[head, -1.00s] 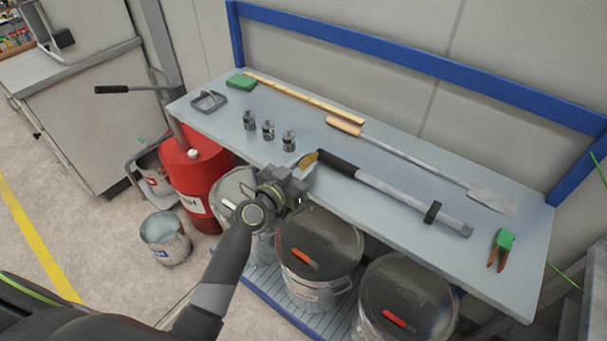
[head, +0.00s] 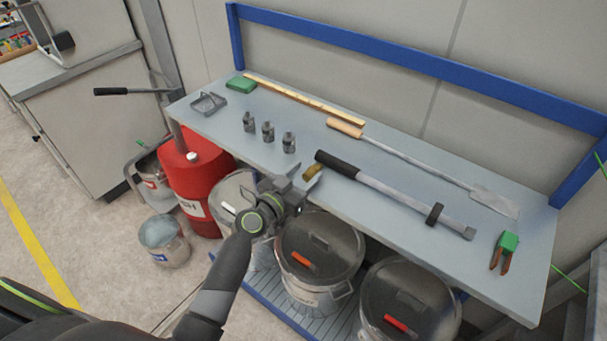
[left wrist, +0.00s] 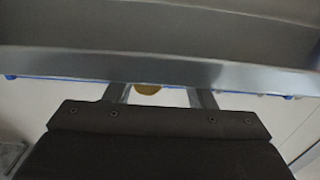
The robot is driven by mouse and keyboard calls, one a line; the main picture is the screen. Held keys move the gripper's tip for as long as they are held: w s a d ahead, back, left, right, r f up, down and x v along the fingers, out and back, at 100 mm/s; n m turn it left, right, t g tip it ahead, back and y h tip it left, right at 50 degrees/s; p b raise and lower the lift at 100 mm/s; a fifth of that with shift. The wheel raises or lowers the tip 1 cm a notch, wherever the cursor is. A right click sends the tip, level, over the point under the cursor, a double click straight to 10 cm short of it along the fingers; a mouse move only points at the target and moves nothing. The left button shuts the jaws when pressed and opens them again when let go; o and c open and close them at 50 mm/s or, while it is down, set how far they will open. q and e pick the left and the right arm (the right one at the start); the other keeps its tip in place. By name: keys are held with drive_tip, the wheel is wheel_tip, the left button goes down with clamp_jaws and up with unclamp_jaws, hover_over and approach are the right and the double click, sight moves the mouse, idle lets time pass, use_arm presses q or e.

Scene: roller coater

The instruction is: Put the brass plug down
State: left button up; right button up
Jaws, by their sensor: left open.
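The brass plug (head: 313,172) is a small golden-brown piece at the front edge of the grey workbench (head: 240,160). It appears to rest on the bench top, just left of the black-handled grey bar tool (head: 390,190). My left gripper (head: 296,187) is open, just in front of the plug at the bench edge. My right gripper is not in view.
Several small grey metal fittings (head: 268,131) stand behind the gripper. A spatula-like scraper (head: 420,165), a wooden strip (head: 305,98), a green block (head: 241,84), a grey tray (head: 208,103) and a green-and-brown tool (head: 504,250) lie on the bench. Lidded buckets (head: 320,255) stand below.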

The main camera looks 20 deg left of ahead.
use_arm(q)
drive_tip(key=shift+r, duration=0.15)
drive_tip(key=shift+s+a, duration=0.15)
drive_tip(key=shift+s, duration=0.15)
drive_tip(key=b+v, duration=0.3)
drive_tip(key=v, duration=0.8)
drive_tip(key=shift+s, duration=0.2)
